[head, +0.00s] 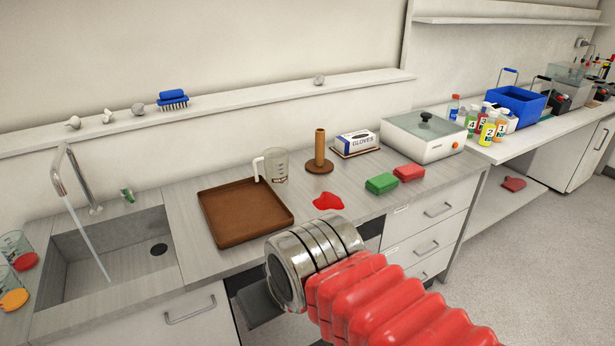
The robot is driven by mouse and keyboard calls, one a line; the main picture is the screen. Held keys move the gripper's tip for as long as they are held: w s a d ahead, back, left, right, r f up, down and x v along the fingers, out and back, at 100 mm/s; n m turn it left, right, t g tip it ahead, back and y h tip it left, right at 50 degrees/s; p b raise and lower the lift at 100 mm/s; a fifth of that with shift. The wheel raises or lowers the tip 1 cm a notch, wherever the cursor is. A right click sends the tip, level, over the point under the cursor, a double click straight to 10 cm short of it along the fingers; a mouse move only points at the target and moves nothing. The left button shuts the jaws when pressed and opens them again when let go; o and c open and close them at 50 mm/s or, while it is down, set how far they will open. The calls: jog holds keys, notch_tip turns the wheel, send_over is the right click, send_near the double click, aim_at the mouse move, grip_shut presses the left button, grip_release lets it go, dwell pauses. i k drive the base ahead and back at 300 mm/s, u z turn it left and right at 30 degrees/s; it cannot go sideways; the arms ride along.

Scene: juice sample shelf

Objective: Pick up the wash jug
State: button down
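The wash jug (279,167) is a clear jug with a pale handle on its left side. It stands upright on the grey worktop, just behind the right back corner of a brown tray (243,237). My arm, with red bellows and a metal wrist, reaches in from the lower right.
A wooden post (320,152) stands right of the jug, with a glove box (356,141) beyond. A red spill (328,202) and green (381,184) and red (409,172) sponges lie in front. A sink (112,254) with running water is at left.

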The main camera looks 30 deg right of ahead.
aim_at(275, 160)
jog(key=z, duration=0.25)
jog(key=k, duration=0.6)
jog(key=z, duration=0.05)
jog(key=i, duration=0.95)
jog(key=u, duration=1.9)
